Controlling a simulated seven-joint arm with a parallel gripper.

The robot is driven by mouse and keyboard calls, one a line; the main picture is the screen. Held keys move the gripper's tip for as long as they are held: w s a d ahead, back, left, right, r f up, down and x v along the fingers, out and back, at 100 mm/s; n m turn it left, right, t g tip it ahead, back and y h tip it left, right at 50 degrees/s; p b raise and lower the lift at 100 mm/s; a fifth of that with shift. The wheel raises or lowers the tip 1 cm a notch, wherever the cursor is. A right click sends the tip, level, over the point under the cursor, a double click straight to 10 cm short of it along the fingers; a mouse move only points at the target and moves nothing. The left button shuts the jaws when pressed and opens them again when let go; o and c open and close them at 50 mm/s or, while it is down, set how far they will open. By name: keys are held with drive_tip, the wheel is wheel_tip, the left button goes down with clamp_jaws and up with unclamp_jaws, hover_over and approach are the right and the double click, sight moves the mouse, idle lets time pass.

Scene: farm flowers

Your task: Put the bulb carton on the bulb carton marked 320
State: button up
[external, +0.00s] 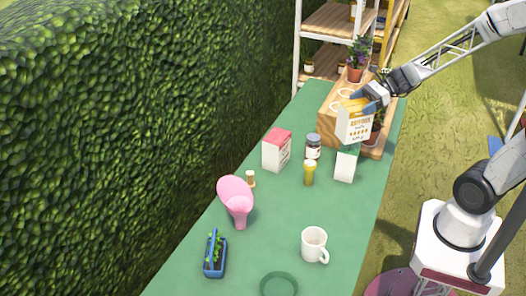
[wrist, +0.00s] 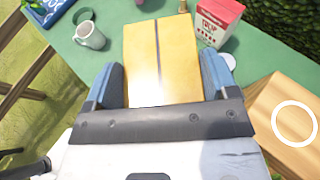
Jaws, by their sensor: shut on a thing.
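My gripper (external: 368,97) is shut on a white carton with a yellow top (external: 355,127), held in the air above the right side of the green table. In the wrist view the carton's yellow top (wrist: 162,50) fills the space between the blue fingers (wrist: 161,84). A white carton with a green top (external: 345,167) stands just below it; whether they touch I cannot tell. A red and white carton (external: 276,150) stands to the left; it reads TULIP in the wrist view (wrist: 219,22). I cannot read 320 on any carton.
A dark-lidded jar (external: 313,147) and a yellow cup (external: 309,174) stand between the cartons. A wooden stand (external: 330,128) with pots is behind. A pink scoop (external: 236,192), white mug (external: 314,240) and blue planter (external: 213,268) are nearer the front. The middle of the table is clear.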

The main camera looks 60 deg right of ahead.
drive_tip(key=shift+f, duration=2.05)
drive_tip(key=o, duration=1.3)
drive_tip(key=shift+f, duration=0.1)
drive_tip(key=shift+o, duration=0.2)
drive_tip(key=shift+r, duration=0.2)
drive_tip(key=s+d+r, duration=0.3)
drive_tip(key=r, duration=0.6)
drive_tip(key=shift+s, duration=0.15)
drive_tip(key=shift+f, duration=0.15)
